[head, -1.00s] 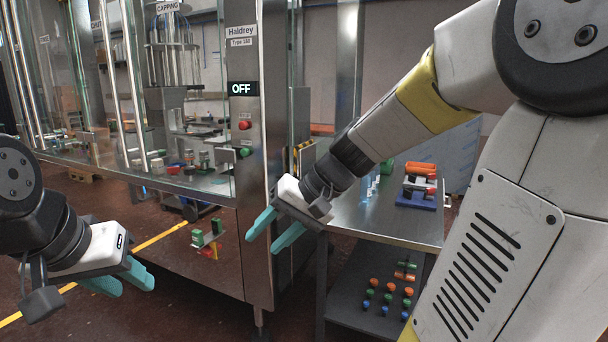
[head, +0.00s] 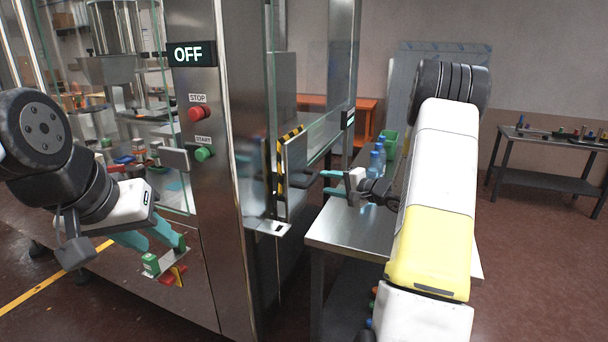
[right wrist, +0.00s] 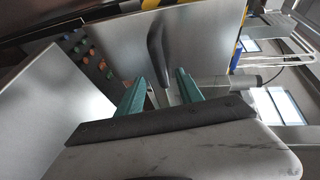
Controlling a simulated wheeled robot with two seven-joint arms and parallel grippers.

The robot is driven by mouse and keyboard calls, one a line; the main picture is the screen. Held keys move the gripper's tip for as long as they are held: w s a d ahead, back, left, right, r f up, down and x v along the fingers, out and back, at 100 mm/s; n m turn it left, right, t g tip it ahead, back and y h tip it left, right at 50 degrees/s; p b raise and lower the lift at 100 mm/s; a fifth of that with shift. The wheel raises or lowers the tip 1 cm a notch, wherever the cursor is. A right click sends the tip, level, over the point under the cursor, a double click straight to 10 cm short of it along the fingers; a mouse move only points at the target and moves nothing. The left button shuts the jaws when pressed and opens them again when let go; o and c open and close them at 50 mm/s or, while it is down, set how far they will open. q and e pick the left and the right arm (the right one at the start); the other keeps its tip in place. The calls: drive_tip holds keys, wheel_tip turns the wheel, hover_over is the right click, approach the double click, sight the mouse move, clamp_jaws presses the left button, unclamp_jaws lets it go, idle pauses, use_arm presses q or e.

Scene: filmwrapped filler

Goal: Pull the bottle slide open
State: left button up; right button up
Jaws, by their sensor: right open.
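The bottle slide appears as an upright metal plate (head: 296,165) with a yellow-black striped edge on the machine's right side. A dark curved handle (head: 303,181) sticks out from it; the handle also shows in the right wrist view (right wrist: 156,45). My right gripper (head: 325,182) is open at the handle, its teal fingers pointing left towards the plate. In the right wrist view, the near end of the handle lies between the two fingers (right wrist: 160,78); contact cannot be told. My left gripper (head: 168,246) is open and empty in front of the machine's lower panel.
The machine's post carries an OFF display (head: 191,54), a red stop button (head: 199,113) and a green start button (head: 204,154). A steel table (head: 345,229) with blue bottles (head: 375,163) and a green box (head: 389,143) stands under my right arm. Glass panes rise behind the plate.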

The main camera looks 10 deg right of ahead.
sight(315, 180)
drive_tip(key=x, duration=0.7)
drive_tip(key=shift+w+a, duration=0.2)
drive_tip(key=shift+w, duration=0.1)
drive_tip(key=shift+c, duration=0.4)
clamp_jaws()
idle(0.7)
